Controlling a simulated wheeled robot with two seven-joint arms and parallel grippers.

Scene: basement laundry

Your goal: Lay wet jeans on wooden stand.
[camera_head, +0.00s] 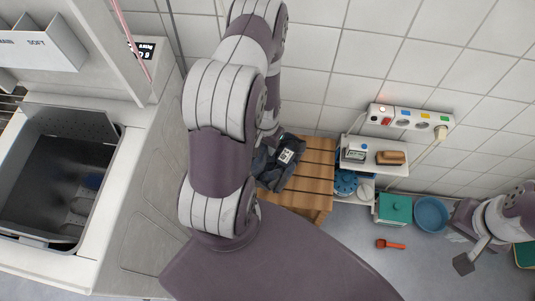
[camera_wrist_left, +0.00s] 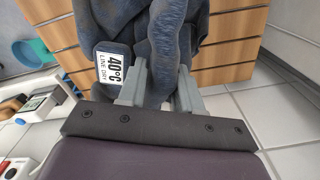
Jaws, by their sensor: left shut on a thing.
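The dark blue jeans (camera_head: 268,165) lie bunched on the left part of the slatted wooden stand (camera_head: 313,178) in the head view, partly hidden behind my left arm. A white label reading "40°C LINE DRY" shows on them. In the left wrist view, my left gripper (camera_wrist_left: 160,85) is shut on a fold of the jeans (camera_wrist_left: 120,25), with the stand's slats (camera_wrist_left: 235,42) just behind. The left gripper's fingers are mostly hidden by my arm in the head view. My right gripper (camera_head: 466,262) is at the far right, away from the jeans; its finger gap is unclear.
An open washer or tub (camera_head: 55,180) stands at left. Right of the stand are a small white shelf (camera_head: 372,168), a green box (camera_head: 393,208), a blue basin (camera_head: 431,214) and an orange-red scoop (camera_head: 390,244) on the floor. A socket strip (camera_head: 410,120) is on the tiled wall.

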